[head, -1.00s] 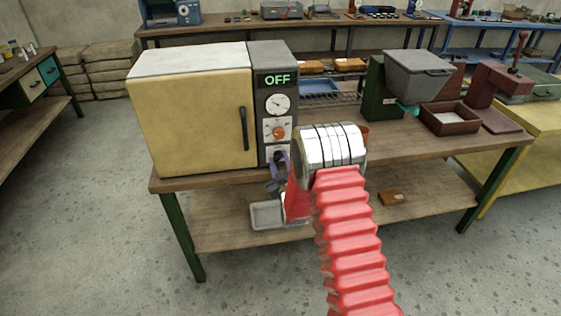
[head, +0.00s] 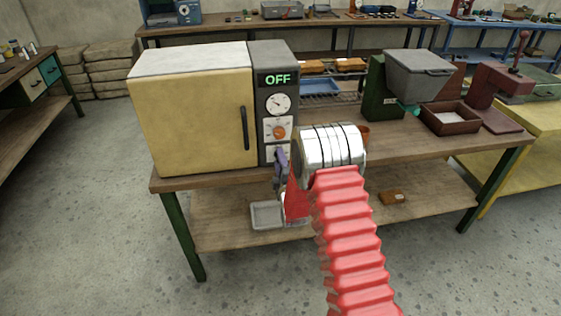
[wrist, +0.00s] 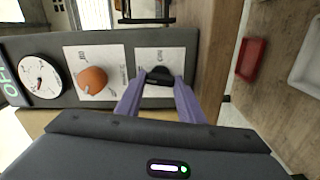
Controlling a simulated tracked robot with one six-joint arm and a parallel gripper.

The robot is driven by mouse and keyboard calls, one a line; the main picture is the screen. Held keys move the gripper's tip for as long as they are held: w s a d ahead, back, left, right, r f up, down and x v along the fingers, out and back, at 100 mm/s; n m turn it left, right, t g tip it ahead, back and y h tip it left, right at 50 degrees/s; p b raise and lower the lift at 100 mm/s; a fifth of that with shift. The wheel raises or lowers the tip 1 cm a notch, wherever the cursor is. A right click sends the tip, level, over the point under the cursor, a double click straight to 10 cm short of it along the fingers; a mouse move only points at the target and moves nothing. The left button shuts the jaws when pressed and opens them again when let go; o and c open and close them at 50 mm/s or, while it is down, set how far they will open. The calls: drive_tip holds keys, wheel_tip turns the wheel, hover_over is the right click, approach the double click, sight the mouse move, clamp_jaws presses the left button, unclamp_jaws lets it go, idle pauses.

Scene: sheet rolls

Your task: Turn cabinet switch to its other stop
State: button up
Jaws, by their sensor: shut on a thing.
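The cabinet (head: 195,110) is a cream box with a grey control column and a green display (head: 278,80) reading OFF. The switch (wrist: 158,75) is a black knob low on the column, on a white plate (wrist: 165,56) marked ON. My gripper (wrist: 157,84) has its purple fingers shut on the switch, one on each side. In the head view my gripper (head: 281,157) is at the column's bottom, and my wrist partly hides the switch plate. The switch's exact angle is hard to tell.
An orange knob (wrist: 92,80) and a white dial (wrist: 41,81) are on the same column beside the switch. A door handle (head: 244,128) stands left of it. A grey hopper machine (head: 415,75) and a brown tray (head: 450,117) stand farther right on the bench.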

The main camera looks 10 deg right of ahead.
drive_tip(key=shift+a+f+n, duration=0.15)
drive_tip(key=shift+a+n, duration=0.1)
drive_tip(key=shift+n, duration=0.55)
drive_tip(key=o, duration=1.1)
drive_tip(key=shift+d, duration=0.1)
drive_tip(key=shift+c, duration=0.2)
drive_tip(key=s, duration=1.3)
drive_tip(key=shift+s, duration=0.4)
